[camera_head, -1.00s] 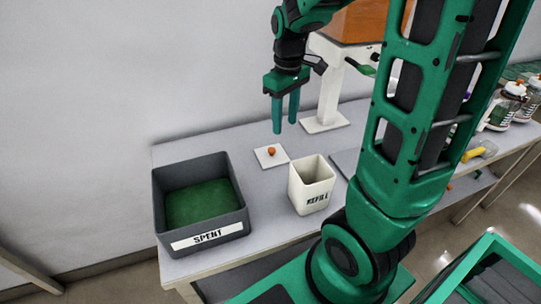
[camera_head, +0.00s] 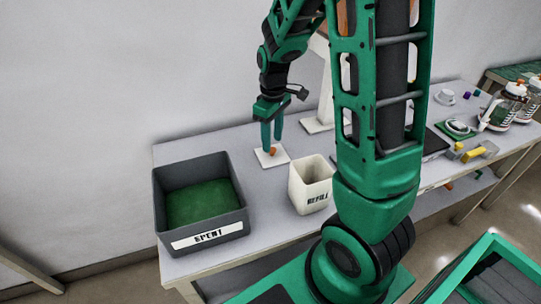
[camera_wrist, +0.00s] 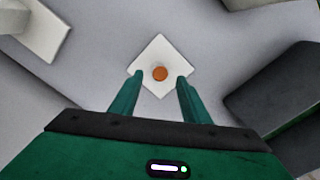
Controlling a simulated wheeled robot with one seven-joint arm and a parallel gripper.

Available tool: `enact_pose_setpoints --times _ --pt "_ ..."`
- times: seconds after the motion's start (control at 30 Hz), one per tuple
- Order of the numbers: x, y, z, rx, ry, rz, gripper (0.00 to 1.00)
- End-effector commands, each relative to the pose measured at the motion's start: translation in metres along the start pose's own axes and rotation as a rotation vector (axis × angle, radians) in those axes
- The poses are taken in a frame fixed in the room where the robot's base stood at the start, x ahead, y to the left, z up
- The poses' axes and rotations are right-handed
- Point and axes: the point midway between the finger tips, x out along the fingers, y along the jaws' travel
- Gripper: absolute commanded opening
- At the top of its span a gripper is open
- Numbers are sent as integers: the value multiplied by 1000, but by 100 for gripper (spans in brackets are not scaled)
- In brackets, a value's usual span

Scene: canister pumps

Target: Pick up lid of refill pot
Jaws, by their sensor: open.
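The lid is a flat white square with a round orange knob (camera_wrist: 160,73) in the middle. It lies on the grey table beside the open white refill pot (camera_head: 311,186), which is labelled REFILL. In the head view the lid (camera_head: 264,160) is partly hidden by my fingers. My gripper (camera_head: 272,148) is open and points down over the lid. In the wrist view my gripper's fingertips (camera_wrist: 159,76) stand apart, one on each side of the knob. I cannot tell whether the fingertips are level with the knob or above it.
A dark grey bin (camera_head: 246,228) labelled SPENT, with a green floor inside, stands left of the pot. A white stand (camera_head: 325,95) rises behind the lid. Pump bottles (camera_head: 507,105) and small coloured pieces are on the table at the right.

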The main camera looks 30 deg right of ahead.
Motion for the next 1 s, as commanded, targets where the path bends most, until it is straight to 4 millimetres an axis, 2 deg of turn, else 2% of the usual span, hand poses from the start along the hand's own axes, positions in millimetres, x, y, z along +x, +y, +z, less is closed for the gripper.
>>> enact_pose_setpoints --times 0.03,0.2,0.53,0.7,1.0 --pt "9 -1 1 0 -4 -2 43" --pt "29 0 2 1 -3 -1 43" --pt "35 0 1 1 0 0 43" --pt "35 0 1 1 0 0 2" --pt "34 0 1 1 0 0 0"
